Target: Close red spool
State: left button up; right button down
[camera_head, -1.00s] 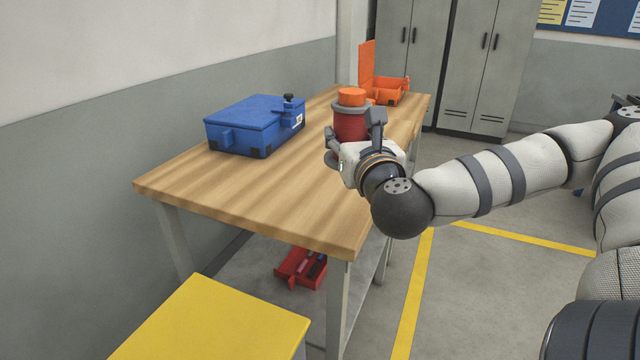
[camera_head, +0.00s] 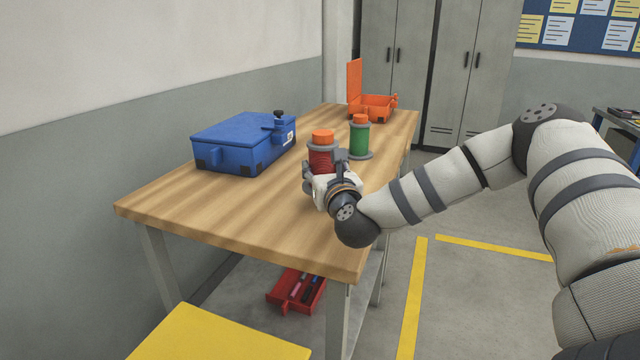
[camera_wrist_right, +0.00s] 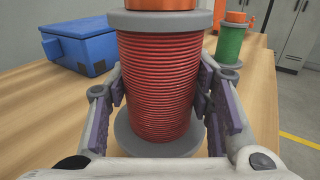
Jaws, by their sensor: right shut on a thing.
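The red spool (camera_head: 320,160) stands upright on the wooden table, with an orange cap on top and grey flanges. My right gripper (camera_head: 322,180) is around its red body, low down. In the right wrist view the red spool (camera_wrist_right: 158,85) fills the middle, with a finger of my right gripper (camera_wrist_right: 160,108) on each side of it. The lower grey flange shows below the fingers. A green spool (camera_head: 359,139) with an orange cap stands behind and to the right, and it also shows in the wrist view (camera_wrist_right: 230,42). My left gripper is not in view.
A blue case (camera_head: 238,150) sits closed on the table (camera_head: 215,205) at left. An open orange box (camera_head: 372,108) stands at the far end. A red tray (camera_head: 297,290) lies below, near a yellow surface (camera_head: 215,340). The table's front is clear.

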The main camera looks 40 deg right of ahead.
jog(key=shift+r, duration=0.15)
jog(key=f, duration=0.3)
jog(key=f+b, duration=0.1)
jog(key=shift+w+d+f, duration=0.15)
jog(key=shift+w, duration=0.25)
jog(key=shift+f, duration=0.15)
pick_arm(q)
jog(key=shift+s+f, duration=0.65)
pick_arm(e)
jog(key=c, duration=0.8)
grip_release()
jog(key=shift+o, duration=0.2)
